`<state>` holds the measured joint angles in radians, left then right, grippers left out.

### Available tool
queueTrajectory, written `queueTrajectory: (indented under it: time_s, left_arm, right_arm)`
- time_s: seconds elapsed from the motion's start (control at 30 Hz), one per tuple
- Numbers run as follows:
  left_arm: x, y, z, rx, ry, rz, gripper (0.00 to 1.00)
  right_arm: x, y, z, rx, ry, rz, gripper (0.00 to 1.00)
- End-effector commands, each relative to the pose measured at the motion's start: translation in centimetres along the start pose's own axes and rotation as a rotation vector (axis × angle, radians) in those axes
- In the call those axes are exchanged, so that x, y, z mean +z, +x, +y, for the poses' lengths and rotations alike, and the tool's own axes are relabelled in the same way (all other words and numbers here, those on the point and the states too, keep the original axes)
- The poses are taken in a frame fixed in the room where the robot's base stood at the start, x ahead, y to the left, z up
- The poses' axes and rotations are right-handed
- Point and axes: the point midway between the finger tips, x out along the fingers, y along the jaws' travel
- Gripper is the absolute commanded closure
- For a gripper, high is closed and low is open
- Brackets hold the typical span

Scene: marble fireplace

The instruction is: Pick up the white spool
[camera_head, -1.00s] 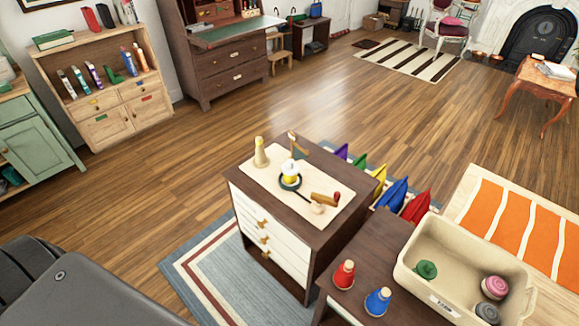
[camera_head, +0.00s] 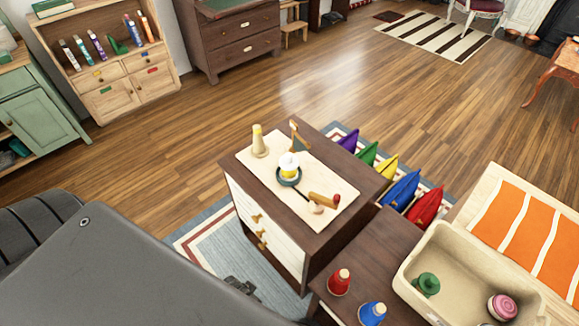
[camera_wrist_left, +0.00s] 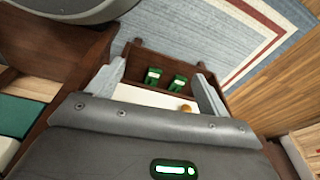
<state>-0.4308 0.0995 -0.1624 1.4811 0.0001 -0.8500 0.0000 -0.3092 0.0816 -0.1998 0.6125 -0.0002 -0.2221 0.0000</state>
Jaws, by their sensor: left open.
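A small white piece (camera_head: 289,159) sits on a yellow piece in a dark green dish on the drawer cabinet (camera_head: 340,238); it may be the white spool, but I cannot make out its shape. My left gripper (camera_head: 241,286) shows partly below my grey arm, low beside the cabinet's drawer side. In the left wrist view my left gripper (camera_wrist_left: 160,72) is open, its two fingers apart. A white panel with an orange knob (camera_wrist_left: 186,108) lies between them. Beyond it a brown compartment (camera_wrist_left: 202,68) holds two green items (camera_wrist_left: 153,77). No white spool is clear there. My right gripper is out of view.
A beige bin (camera_head: 408,268) with a green and a pink spool stands right, beside red and blue spools (camera_head: 372,313). Floor left is open.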

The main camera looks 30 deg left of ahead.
Motion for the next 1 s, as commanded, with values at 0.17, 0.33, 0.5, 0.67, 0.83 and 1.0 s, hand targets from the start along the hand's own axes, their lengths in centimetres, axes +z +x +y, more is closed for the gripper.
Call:
queueTrajectory:
  time_s: [0.17,0.33,0.5,0.67,0.83,1.0]
  left_arm:
    - [-5.1,-8.9,-0.4,-0.005,-0.008,0.051,0.21]
    - [-7.8,-15.8,-0.9,-0.013,-0.018,0.1,0.21]
    - [-13.3,-22.6,-2.8,-0.046,-0.048,0.284,0.21]
    - [-21.4,-26.2,-5.7,-0.083,-0.091,0.568,0.21]
    - [-27.6,-28.7,-7.8,-0.093,-0.12,0.803,0.21]
    - [-31.3,-30.5,-9.1,-0.087,-0.138,0.952,0.21]
  right_arm:
    - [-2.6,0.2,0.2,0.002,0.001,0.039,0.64]
    - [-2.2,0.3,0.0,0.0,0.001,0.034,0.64]
    - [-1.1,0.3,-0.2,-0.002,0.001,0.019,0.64]
    - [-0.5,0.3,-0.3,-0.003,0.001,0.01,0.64]
    - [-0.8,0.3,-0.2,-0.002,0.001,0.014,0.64]
    - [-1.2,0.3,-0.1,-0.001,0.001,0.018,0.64]
